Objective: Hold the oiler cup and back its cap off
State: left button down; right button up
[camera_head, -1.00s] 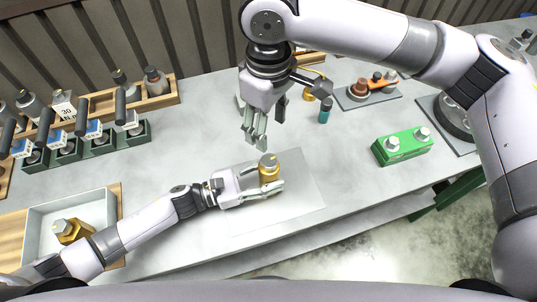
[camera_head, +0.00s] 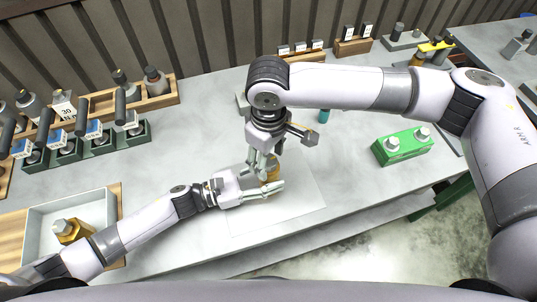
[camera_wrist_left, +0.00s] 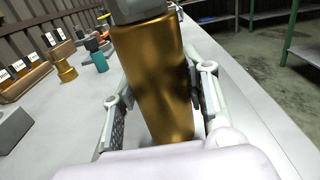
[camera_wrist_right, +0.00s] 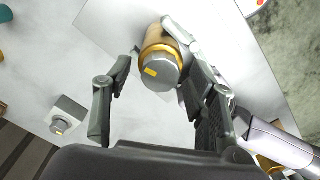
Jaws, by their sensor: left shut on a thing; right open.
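The oiler cup is a brass cylinder (camera_wrist_left: 155,85) with a grey hex cap (camera_wrist_right: 161,72). It stands upright on a pale mat (camera_head: 302,199) on the bench. My left gripper (camera_head: 262,188) is shut on the cup's body from the left; the left wrist view shows the brass between its fingers. My right gripper (camera_wrist_right: 155,80) is open and points down from above. In the right wrist view the cap lies between its spread fingers, apparently untouched. In the head view my right gripper hides most of the cap.
A white tray (camera_head: 38,212) with a brass hex part (camera_head: 71,230) is at left. A green block with two bolts (camera_head: 403,146) lies to the right. Racks of tools (camera_head: 70,150) stand at the back left. A teal bottle (camera_head: 324,115) stands behind the mat.

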jog(key=c, duration=1.1)
jog(key=shift+c, duration=0.2)
jog(key=shift+n, duration=0.4)
jog(key=n, duration=0.4)
jog(key=shift+n, duration=0.3)
jog(key=n, duration=1)
jog(key=shift+n, duration=0.4)
jog(key=n, duration=0.5)
jog(key=shift+n, duration=0.3)
